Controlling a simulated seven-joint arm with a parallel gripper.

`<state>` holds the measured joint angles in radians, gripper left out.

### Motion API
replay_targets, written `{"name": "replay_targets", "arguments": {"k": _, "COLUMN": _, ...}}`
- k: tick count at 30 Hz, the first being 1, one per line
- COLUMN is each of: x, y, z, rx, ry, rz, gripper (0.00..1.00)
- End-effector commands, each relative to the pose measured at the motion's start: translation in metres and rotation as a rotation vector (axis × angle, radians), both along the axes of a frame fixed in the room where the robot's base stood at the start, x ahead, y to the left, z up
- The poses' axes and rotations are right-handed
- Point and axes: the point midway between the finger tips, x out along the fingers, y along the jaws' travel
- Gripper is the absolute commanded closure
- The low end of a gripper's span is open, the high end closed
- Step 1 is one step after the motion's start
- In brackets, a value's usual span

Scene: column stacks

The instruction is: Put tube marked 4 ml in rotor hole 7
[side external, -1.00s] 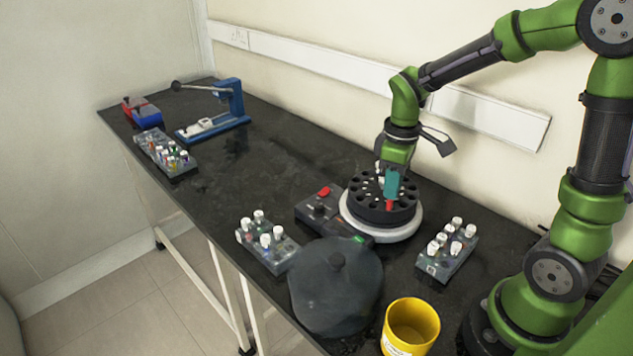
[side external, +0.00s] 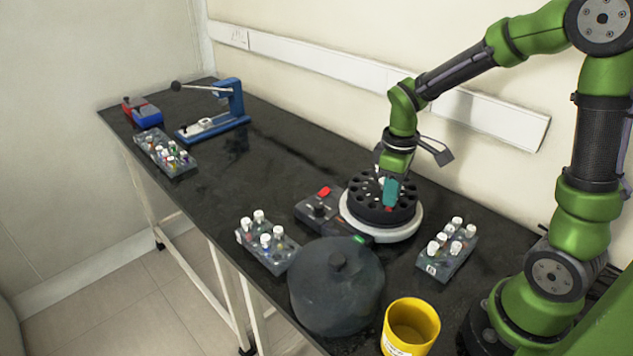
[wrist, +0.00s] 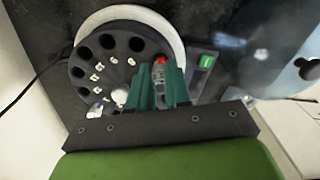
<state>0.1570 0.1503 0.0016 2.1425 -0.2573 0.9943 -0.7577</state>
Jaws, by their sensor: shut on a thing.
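My gripper (side external: 390,192), with teal fingers, is low over the front of the dark rotor (side external: 360,207). It also shows in the wrist view (wrist: 161,75), shut on a tube (wrist: 159,72) with a red part. In the side view a little red of the tube (side external: 388,209) shows below the fingers, at the rotor's top. The tube looks upright and at least partly in a rotor hole, but the fingers hide how deep. Its volume mark and the number of that hole cannot be read. Several open holes (wrist: 108,41) and white numbers show on the rotor.
Racks of white-capped tubes stand left (side external: 269,249) and right (side external: 446,262) of the centrifuge. A dark round lid (side external: 336,290) and a yellow cup (side external: 411,323) stand in front. A further rack (side external: 164,160) and a blue press (side external: 229,108) are far left. The middle bench is clear.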

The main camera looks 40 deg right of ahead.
Motion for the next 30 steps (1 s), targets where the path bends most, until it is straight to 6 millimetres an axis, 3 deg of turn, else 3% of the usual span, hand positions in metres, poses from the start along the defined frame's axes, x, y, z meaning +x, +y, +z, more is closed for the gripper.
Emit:
{"name": "replay_targets", "arguments": {"k": 17, "x": -0.0005, "y": 0.0002, "z": -0.0084, "rx": 0.001, "ry": 0.0, "rz": -0.001, "gripper": 1.0}}
{"name": "replay_targets", "arguments": {"k": 18, "x": -0.0005, "y": 0.0001, "z": -0.0084, "rx": 0.001, "ry": 0.0, "rz": -0.001, "gripper": 0.79}}
{"name": "replay_targets", "arguments": {"k": 23, "x": -0.0005, "y": 0.0001, "z": -0.0083, "rx": 0.001, "ry": 0.0, "rz": -0.001, "gripper": 0.55}}
{"name": "replay_targets", "arguments": {"k": 30, "x": -0.0004, "y": 0.0001, "z": -0.0082, "rx": 0.0, "ry": 0.0, "rz": -0.001, "gripper": 0.49}}
